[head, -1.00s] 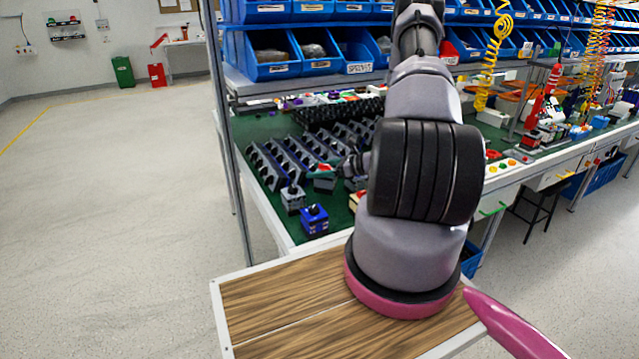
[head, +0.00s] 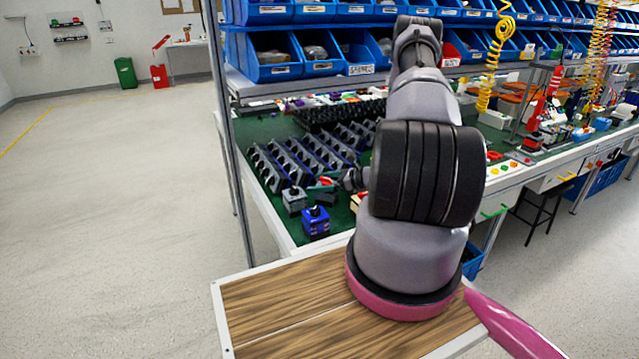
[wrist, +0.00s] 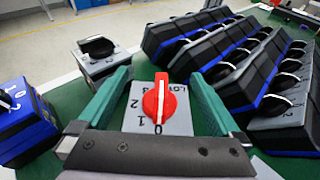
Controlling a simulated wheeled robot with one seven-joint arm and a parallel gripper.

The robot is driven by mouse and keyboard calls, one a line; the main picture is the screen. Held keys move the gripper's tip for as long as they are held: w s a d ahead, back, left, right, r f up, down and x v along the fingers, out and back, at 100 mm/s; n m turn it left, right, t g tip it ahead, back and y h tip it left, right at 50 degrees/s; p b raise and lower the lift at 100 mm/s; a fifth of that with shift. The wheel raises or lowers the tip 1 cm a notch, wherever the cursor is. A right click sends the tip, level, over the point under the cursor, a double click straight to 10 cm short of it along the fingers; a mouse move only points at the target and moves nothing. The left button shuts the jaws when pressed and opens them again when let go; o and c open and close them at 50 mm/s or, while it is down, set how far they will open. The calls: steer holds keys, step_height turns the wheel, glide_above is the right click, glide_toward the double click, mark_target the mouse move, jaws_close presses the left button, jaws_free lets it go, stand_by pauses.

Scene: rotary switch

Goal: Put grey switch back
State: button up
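A grey switch with a red knob and the marks 0, 1 and 2 shows in the wrist view (wrist: 159,110). My gripper (wrist: 160,90) has its green fingers apart, one on each side of this switch, with a gap beside it. Whether either fingertip touches its far end I cannot tell. A second grey switch (wrist: 99,58), with a black knob, stands left of the left finger; it also shows in the head view (head: 293,201). In the head view my gripper (head: 325,184) is low over the green table, partly hidden by my arm.
A blue switch (wrist: 22,120) stands at the left of the wrist view, near the left finger. Rows of dark racks (head: 300,160) with black knobs lie close on the right and behind. The green table (head: 265,195) has its edge at the left; blue bins (head: 270,55) hang above.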

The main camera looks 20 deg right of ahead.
steer(key=shift+r, duration=0.25)
steer(key=v, duration=1.2)
steer(key=s+a+r+n+g+h, duration=0.1)
steer(key=a+r+n+g, duration=0.45)
steer(key=r, duration=0.65)
steer(key=s+a+r+n+g+h, duration=0.1)
steer(key=s+a+r+n+g, duration=0.1)
steer(key=a+r+n, duration=0.85)
steer(key=s+a+r+n+t+h, duration=0.2)
steer(key=s+r+n+h, duration=0.1)
steer(key=s+r, duration=0.5)
steer(key=s+a+r+n+t+h, duration=0.2)
steer(key=s+r, duration=0.6)
steer(key=r, duration=0.5)
steer(key=shift+s+a+n+t+h, duration=0.4)
steer(key=shift+a+n+h, duration=0.3)
steer(key=shift+n+h, duration=0.1)
